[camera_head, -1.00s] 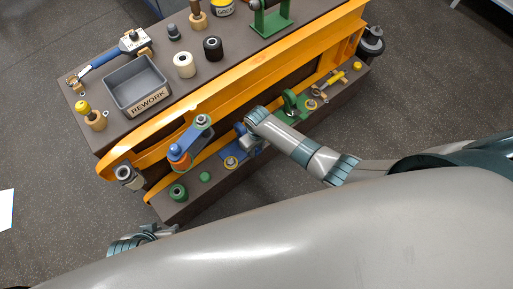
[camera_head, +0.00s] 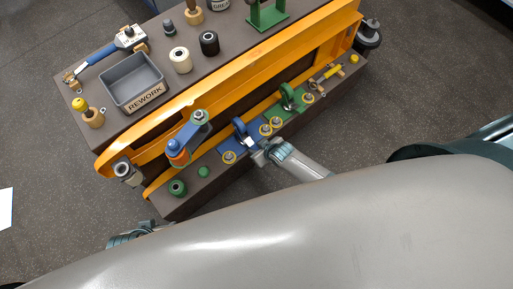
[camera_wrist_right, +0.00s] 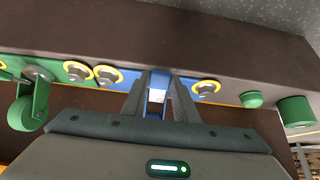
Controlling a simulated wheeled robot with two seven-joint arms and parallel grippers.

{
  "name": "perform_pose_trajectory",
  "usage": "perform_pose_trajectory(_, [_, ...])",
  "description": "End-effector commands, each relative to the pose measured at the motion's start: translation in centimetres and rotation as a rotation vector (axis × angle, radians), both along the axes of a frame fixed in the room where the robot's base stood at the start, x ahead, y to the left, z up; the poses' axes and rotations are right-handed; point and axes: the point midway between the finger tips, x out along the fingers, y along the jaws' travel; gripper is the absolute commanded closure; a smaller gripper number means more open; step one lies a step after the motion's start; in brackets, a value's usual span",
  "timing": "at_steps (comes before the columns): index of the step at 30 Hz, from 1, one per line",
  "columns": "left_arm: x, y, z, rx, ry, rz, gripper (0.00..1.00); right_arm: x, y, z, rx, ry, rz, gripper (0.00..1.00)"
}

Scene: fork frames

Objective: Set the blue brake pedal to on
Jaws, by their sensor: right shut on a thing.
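The blue caster bracket (camera_head: 240,128) is bolted to the dark underside of the tipped cart, with yellow-ringed bolts beside it. The blue brake pedal (camera_wrist_right: 157,88), with a pale patch on it, stands between the fingers of my right gripper (camera_wrist_right: 160,100) in the right wrist view. In the head view my right gripper (camera_head: 258,149) is at the blue bracket's near side, shut on the pedal; its fingers cover much of it. My left gripper (camera_head: 150,232) shows only in part at the lower left, away from the cart, and its fingers are unclear.
A green caster (camera_head: 289,98) sits right of the blue one; it also shows in the wrist view (camera_wrist_right: 28,105). Left stand a blue and orange part (camera_head: 180,150) and green knobs (camera_head: 177,187). An orange rail (camera_head: 230,82) and grey REWORK bin (camera_head: 133,80) lie beyond.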

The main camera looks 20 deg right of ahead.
Motion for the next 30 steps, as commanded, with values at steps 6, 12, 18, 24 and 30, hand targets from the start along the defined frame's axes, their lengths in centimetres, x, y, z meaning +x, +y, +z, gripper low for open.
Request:
perform_pose_trajectory(6, [0.31,-0.36,-0.02,-0.011,-0.019,-0.004,0.69,0.01,0.03,-0.17,0.01,-0.028,0.0,0.96])
perform_pose_trajectory(12, [0.34,-0.39,0.01,-0.011,-0.02,-0.004,0.69,0.03,0.03,-0.16,0.01,-0.028,0.0,0.96])
perform_pose_trajectory(18, [0.34,-0.4,0.03,-0.011,-0.021,-0.004,0.69,0.02,0.03,-0.18,0.01,-0.027,0.0,0.55])
perform_pose_trajectory(24, [0.34,-0.39,0.02,-0.011,-0.02,-0.004,0.69,0.02,0.01,-0.17,0.01,-0.026,0.0,0.55])
perform_pose_trajectory(30, [0.25,-0.32,0.16,-0.008,-0.017,-0.004,0.69,-0.17,-0.08,0.11,0.01,-0.026,0.0,0.55])
